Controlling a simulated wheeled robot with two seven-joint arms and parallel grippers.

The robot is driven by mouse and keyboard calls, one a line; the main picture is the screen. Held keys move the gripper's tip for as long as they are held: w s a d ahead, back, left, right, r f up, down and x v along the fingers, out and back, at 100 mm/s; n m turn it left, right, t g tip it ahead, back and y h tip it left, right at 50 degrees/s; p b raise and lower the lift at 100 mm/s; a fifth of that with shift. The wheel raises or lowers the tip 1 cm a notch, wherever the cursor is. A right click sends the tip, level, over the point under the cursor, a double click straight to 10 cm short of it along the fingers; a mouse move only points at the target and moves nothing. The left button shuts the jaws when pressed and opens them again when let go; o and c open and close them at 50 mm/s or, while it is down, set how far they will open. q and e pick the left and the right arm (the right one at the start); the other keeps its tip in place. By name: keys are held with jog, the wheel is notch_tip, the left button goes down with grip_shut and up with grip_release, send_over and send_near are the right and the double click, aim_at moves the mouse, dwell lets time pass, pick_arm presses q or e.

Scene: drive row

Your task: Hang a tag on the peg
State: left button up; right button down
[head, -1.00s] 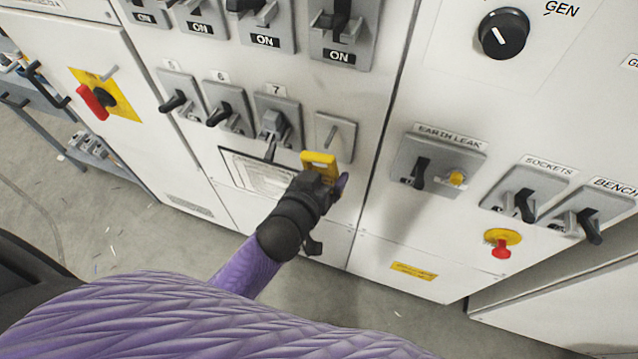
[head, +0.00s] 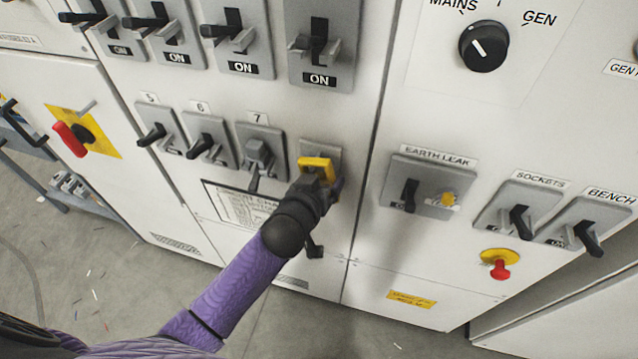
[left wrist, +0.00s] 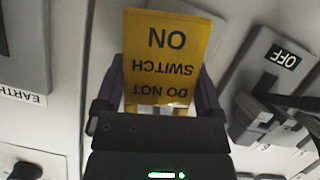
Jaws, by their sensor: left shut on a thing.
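The yellow tag (head: 317,165) is held by my left gripper (head: 326,182) in front of the grey peg plate (head: 322,150), right of switch 7. The tag covers most of the plate, and the peg is hidden behind it. I cannot tell whether the peg passes through the tag's hole. In the left wrist view the tag (left wrist: 165,55) reads "DO NOT SWITCH ON", upside down, between the two fingers of my left gripper (left wrist: 160,95). My right gripper is not in view.
Switch 7 (head: 258,155) is close on the left of the gripper. The earth leak switch (head: 410,190) is to the right across a panel seam. A row of ON switches (head: 318,45) is above. The panel between gripper and earth leak switch is bare.

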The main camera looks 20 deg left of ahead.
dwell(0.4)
pick_arm(q)
jog(key=o, duration=0.8)
jog(key=shift+o, duration=0.9)
